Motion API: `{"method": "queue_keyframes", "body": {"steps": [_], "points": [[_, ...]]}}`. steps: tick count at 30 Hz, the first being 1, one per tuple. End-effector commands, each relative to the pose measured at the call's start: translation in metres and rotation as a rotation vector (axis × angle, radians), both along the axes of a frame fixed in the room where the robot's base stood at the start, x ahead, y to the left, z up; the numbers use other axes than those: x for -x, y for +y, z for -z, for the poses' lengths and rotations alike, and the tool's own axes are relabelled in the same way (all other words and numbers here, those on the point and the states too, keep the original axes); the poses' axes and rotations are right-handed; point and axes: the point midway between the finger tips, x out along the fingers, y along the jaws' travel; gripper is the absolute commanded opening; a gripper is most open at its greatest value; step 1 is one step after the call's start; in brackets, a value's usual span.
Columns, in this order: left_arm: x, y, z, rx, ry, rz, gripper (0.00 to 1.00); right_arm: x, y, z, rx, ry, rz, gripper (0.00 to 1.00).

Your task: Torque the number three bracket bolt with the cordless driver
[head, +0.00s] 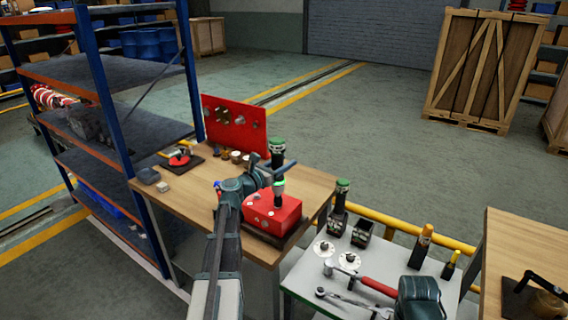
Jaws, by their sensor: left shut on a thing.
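My left gripper (284,171) reaches over the wooden bench and is shut on the cordless driver (279,195), a dark tool with green parts. The driver stands about upright, nose down over the top of a red block (266,216). Small pale bolt heads show on the block's top. The driver's tip looks at or just above the block; I cannot tell whether it touches a bolt. I cannot read which bolt is number three.
A red upright panel (234,122) stands on the wooden bench (190,205). A grey table (310,275) at right holds a green-topped tool (341,193) in a dark holder, discs and a red-handled wrench (378,287). A blue-framed shelf (110,110) stands at left.

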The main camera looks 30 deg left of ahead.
Motion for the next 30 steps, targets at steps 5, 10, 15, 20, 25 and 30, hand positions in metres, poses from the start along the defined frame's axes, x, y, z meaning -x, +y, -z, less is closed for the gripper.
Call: {"method": "queue_keyframes", "body": {"steps": [5,10,15,20,25,30], "points": [[0.0000,0.0000,-0.0027,0.001,-0.001,0.000,0.00,0.0000,0.0000,-0.0024,0.000,0.000,0.000,0.71],[0.0000,0.0000,-0.0024,0.001,-0.001,0.000,0.00,0.0000,0.0000,-0.0021,0.000,0.000,0.000,0.71],[0.0000,0.0000,-0.0023,0.001,-0.001,0.000,0.00,0.0000,0.0000,-0.0020,0.000,0.000,0.000,0.71],[0.0000,0.0000,-0.0013,0.001,-0.001,0.000,0.00,0.0000,0.0000,-0.0010,0.000,0.000,0.000,0.71],[0.0000,0.0000,0.0010,0.001,-0.001,0.000,0.00,0.0000,0.0000,0.0013,0.000,0.000,0.000,0.71],[0.0000,0.0000,0.0033,0.001,-0.001,0.000,0.00,0.0000,0.0000,0.0036,0.000,0.000,0.000,0.71]]}}
